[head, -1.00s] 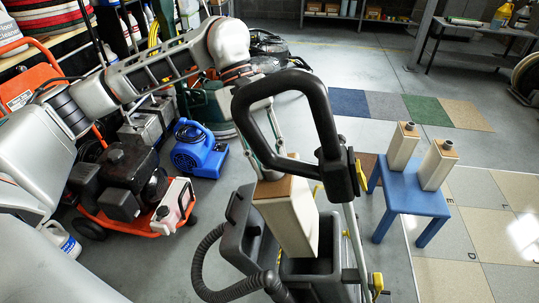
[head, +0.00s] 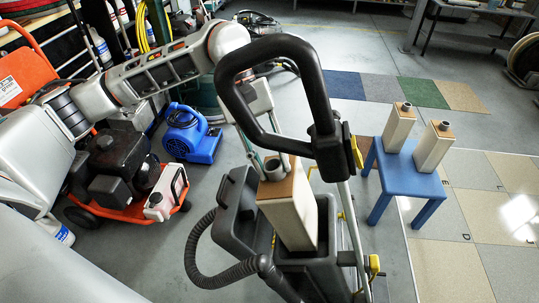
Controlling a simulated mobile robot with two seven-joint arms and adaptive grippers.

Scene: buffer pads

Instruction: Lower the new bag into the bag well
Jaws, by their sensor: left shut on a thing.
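The new bag (head: 288,217) is a cream box with a brown top and a grey collar. My left gripper (head: 274,166) comes down behind the black loop handle and is shut on the bag at its collar end. The bag hangs slightly tilted at the mouth of the bag well (head: 318,262), a dark open housing on the upright machine. I cannot tell how far its lower end is inside the well. The handle hides part of my left gripper. My right gripper is not in view.
The black loop handle (head: 318,90) stands close to my left arm. A grey hose (head: 191,250) curves at the left of the machine. Two similar bags stand on a blue stool (head: 411,178) at right. A blue blower (head: 190,134) sits on the floor at left.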

